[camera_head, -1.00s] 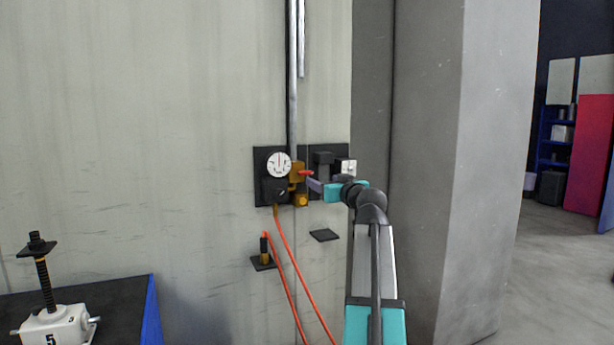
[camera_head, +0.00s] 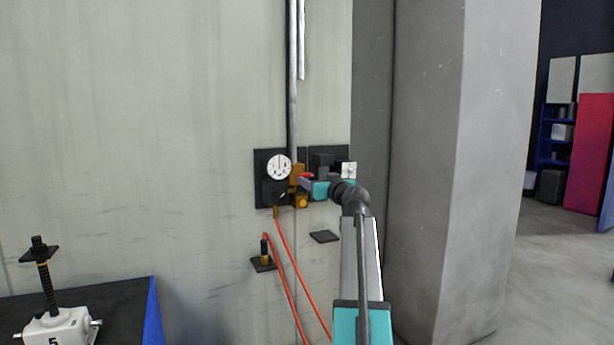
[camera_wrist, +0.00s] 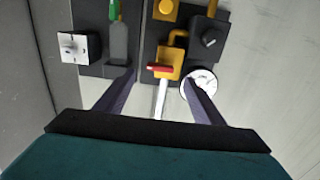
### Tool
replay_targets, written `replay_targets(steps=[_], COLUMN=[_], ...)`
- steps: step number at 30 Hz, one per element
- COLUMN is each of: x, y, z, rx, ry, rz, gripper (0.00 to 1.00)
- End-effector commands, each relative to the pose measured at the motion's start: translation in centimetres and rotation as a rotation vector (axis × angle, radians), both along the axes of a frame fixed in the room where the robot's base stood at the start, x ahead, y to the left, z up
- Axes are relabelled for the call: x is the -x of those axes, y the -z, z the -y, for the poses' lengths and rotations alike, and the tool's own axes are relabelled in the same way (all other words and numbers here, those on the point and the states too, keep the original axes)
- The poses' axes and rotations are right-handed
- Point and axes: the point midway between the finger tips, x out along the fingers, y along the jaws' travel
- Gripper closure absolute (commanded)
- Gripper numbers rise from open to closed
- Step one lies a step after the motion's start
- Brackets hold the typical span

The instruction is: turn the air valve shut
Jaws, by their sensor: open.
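The air valve is a brass body (camera_head: 296,173) on a vertical metal pipe (camera_head: 293,100), with a red handle (camera_head: 306,175). In the wrist view the red handle (camera_wrist: 160,69) lies crosswise in front of the brass body (camera_wrist: 171,60). My gripper (camera_wrist: 160,80) is open, one finger on each side of the handle and pipe. In the head view my gripper (camera_head: 304,183) is at the valve from the right, partly hiding it. I cannot tell whether either finger touches the handle.
A round white gauge (camera_head: 279,166) sits just left of the valve. A white switch box (camera_head: 346,170) is to the right, near the grey pillar (camera_head: 430,150). Orange hoses (camera_head: 290,270) hang below. A white screw jack (camera_head: 57,326) stands on a dark-topped table (camera_head: 120,300) at lower left.

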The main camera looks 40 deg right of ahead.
Motion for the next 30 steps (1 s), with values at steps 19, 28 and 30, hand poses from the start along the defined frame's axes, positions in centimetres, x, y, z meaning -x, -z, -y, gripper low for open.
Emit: replay_targets(steps=[19,28,30], x=[-6.1,-6.5,-6.5], y=[0.0,0.1,0.1], z=[2.5,2.6,2.6], rx=[0.0,0.0,0.0], ry=[0.0,-0.001,-0.001], rz=[-0.001,0.0,0.0], gripper=[0.38,0.38,0.38])
